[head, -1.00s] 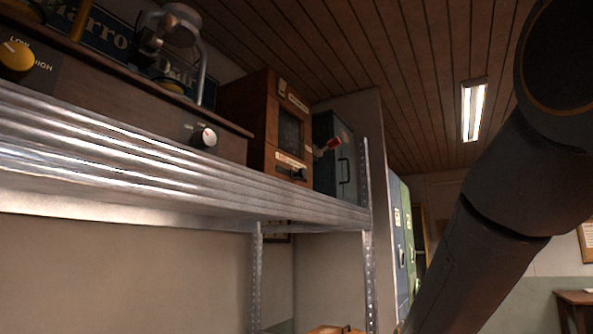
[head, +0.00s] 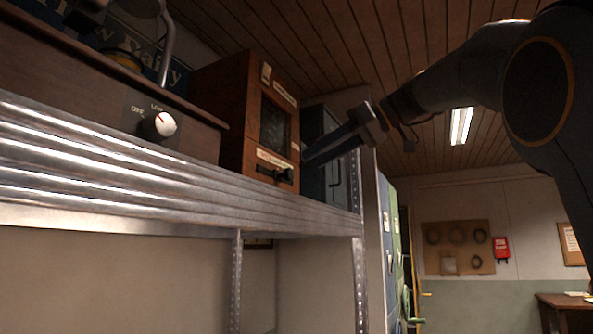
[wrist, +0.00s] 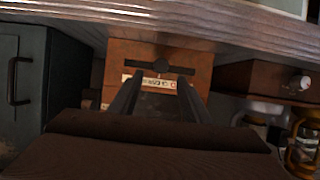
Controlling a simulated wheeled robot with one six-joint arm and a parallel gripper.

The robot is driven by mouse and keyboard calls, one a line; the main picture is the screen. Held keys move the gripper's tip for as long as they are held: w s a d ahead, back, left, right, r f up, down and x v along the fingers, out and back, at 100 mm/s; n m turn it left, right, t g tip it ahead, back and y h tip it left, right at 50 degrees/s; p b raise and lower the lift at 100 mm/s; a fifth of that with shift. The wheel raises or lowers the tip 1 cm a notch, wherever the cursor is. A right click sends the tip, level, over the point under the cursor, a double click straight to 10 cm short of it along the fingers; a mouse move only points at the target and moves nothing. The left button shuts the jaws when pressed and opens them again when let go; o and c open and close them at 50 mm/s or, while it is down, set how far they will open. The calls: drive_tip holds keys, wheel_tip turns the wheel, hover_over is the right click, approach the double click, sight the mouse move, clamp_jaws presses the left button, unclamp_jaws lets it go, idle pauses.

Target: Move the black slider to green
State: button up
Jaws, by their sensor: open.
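The black slider (head: 284,174) is a small dark knob low on the front of a wooden box (head: 234,125) on the metal shelf. A pale label (head: 275,160) sits just above it. My gripper (head: 305,157) reaches in from the right, in front of the box. Its two fingers are apart and empty, one on each side of the label in the wrist view (wrist: 158,82). No green mark is discernible at the slider.
The metal shelf edge (head: 130,185) runs below the box. A dark grey cabinet (head: 325,185) stands to its right, partly behind my gripper. A brown unit with a white knob (head: 158,126) stands to its left. Blue and green lockers (head: 391,235) are farther back.

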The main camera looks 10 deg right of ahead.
sight(291, 171)
drive_tip(key=p+x, duration=0.2)
drive_tip(key=x, duration=0.4)
drive_tip(key=shift+a, duration=0.2)
drive_tip(key=shift+w+a+f, duration=0.25)
drive_tip(key=shift+w+a, duration=0.05)
drive_tip(key=shift+a, duration=0.1)
clamp_jaws()
